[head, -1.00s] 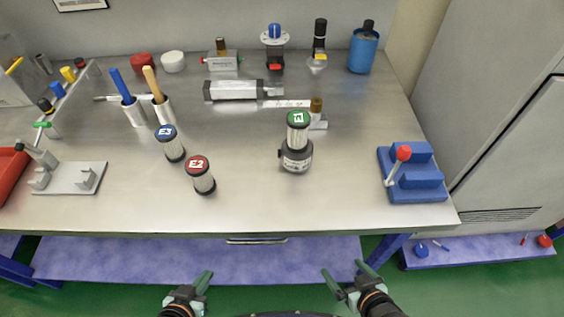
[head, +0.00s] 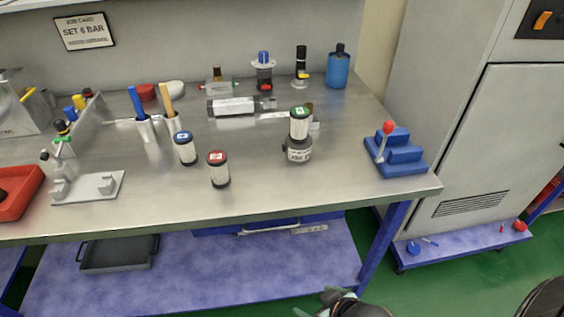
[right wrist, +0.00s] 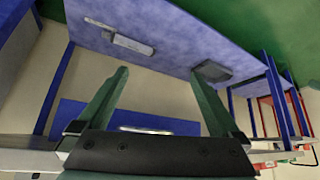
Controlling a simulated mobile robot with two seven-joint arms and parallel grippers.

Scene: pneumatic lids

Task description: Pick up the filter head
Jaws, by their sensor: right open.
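No part is marked as the filter head, and I cannot tell for sure which one it is. A dark, labelled round filter body (head: 298,153) stands upright right of the bench middle, with a green-topped cartridge (head: 299,124) in it. At the back stand a blue-knobbed unit with a pale disc (head: 263,72), a black-topped unit with yellow (head: 301,68) and a brown-topped block (head: 218,83). My right gripper (head: 318,301) is low in front of the bench, far from these parts. The right wrist view shows its fingers (right wrist: 158,72) apart and empty. My left gripper is out of view.
Blue-topped (head: 185,149) and red-topped (head: 219,170) cartridges stand left of the filter body. A blue stepped fixture with a red-knobbed lever (head: 398,158) is at right. A grey cylinder (head: 232,107) lies behind. The front bench edge (head: 250,218) is clear; a purple shelf (head: 200,270) is below.

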